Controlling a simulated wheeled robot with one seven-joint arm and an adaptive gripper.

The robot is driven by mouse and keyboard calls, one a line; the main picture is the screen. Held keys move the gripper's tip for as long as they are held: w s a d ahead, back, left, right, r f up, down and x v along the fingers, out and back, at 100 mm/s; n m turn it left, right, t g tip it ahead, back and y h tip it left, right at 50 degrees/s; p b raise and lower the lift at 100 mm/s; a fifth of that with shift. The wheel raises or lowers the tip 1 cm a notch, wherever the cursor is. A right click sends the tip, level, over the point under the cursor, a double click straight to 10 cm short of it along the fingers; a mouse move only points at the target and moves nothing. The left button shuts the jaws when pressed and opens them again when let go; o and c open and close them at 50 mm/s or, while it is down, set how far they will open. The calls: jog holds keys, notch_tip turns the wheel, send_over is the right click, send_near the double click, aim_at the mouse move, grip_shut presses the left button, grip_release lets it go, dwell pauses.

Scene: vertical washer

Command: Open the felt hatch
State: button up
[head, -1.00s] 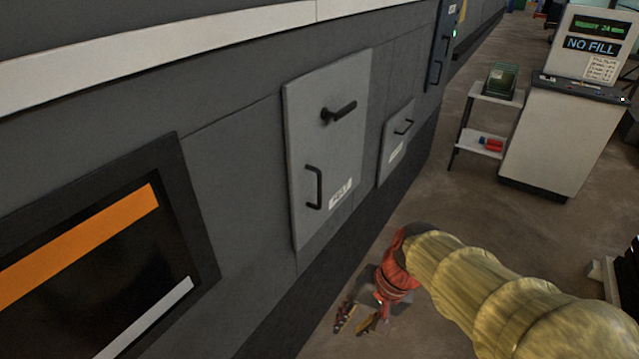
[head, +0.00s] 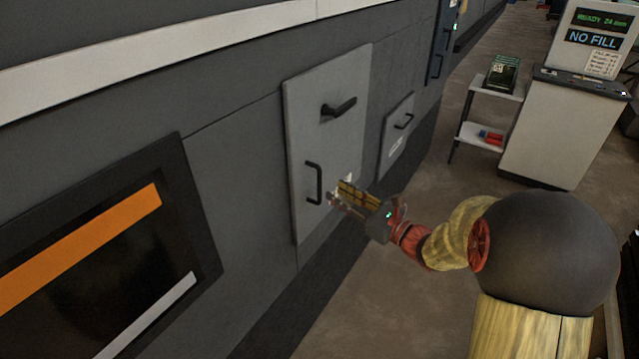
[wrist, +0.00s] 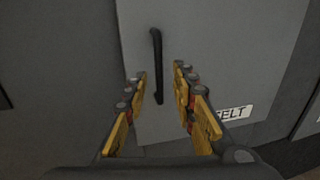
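The felt hatch (head: 310,110) is a light grey panel set in the dark machine wall, and it looks shut. It has a black lever (head: 339,108) near its top and a black vertical pull handle (head: 315,183) at its lower left. In the wrist view the handle (wrist: 157,65) stands ahead, between the lines of my two fingers. A "FELT" label (wrist: 235,113) shows to its right. My gripper (head: 340,196) is open, just right of the handle in the head view, its fingers covering the label there. In the wrist view my gripper (wrist: 160,82) has nothing visibly clamped; contact cannot be told.
A smaller grey hatch (head: 397,124) with its own handle is to the right. A dark window with an orange stripe (head: 85,250) is at the left. A white cart (head: 487,110) and a "NO FILL" console (head: 565,120) stand farther right. Floor between is clear.

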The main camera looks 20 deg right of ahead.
jog(key=b, duration=0.2)
send_over(320, 200)
jog(key=shift+w, duration=0.4)
jog(key=c, duration=0.3)
grip_shut()
dwell(0.5)
